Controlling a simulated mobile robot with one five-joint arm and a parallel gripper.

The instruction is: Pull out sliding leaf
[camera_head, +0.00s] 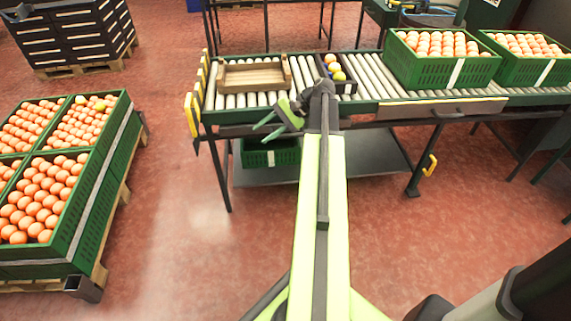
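My gripper (262,130) is at the end of my green arm, in front of the table's left half. It points left, its two green fingers apart with nothing between them. It is well left of the strip and not touching it.
The roller table (374,75) bears a wooden tray (254,76), a small dark crate with fruit (348,87) and green crates (436,70) of oranges. A green crate (270,155) is on the lower shelf (340,172). Stacked orange crates (95,190) stand left. The floor between is clear.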

